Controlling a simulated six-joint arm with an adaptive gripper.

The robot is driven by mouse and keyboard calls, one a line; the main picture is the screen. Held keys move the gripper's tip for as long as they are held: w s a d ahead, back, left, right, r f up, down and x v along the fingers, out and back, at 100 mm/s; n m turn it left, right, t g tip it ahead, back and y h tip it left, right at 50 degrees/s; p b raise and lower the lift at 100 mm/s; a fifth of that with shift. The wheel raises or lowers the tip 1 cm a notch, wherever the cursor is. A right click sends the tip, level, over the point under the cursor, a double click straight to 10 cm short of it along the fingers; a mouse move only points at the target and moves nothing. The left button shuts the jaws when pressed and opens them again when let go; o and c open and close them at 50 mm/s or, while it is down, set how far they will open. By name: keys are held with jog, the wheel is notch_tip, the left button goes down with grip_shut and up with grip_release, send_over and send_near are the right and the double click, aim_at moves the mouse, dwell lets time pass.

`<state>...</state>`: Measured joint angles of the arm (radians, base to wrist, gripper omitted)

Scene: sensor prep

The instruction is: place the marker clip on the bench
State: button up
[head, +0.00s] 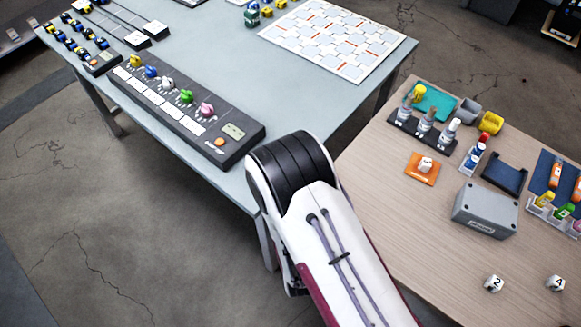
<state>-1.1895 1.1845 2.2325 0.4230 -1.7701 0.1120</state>
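I cannot tell for certain which thing is the marker clip. A dark strip panel (236,112) on the grey-blue table (270,82) carries several small coloured pieces in a row: yellow (135,61), blue (151,72), white (167,83), green (186,97) and pink (206,109). A wooden-topped table (385,185) stands at the right; which table is the bench is not clear. My white and black arm reaches up between the two tables from the bottom edge. My gripper is not in view.
The wooden table holds a grey box (486,211), an orange pad (422,168) with a white piece, a dark bottle rack (421,132), a teal tray (437,103) and numbered white dice (494,284). Its front left is clear. A white patterned board (339,40) lies on the grey-blue table.

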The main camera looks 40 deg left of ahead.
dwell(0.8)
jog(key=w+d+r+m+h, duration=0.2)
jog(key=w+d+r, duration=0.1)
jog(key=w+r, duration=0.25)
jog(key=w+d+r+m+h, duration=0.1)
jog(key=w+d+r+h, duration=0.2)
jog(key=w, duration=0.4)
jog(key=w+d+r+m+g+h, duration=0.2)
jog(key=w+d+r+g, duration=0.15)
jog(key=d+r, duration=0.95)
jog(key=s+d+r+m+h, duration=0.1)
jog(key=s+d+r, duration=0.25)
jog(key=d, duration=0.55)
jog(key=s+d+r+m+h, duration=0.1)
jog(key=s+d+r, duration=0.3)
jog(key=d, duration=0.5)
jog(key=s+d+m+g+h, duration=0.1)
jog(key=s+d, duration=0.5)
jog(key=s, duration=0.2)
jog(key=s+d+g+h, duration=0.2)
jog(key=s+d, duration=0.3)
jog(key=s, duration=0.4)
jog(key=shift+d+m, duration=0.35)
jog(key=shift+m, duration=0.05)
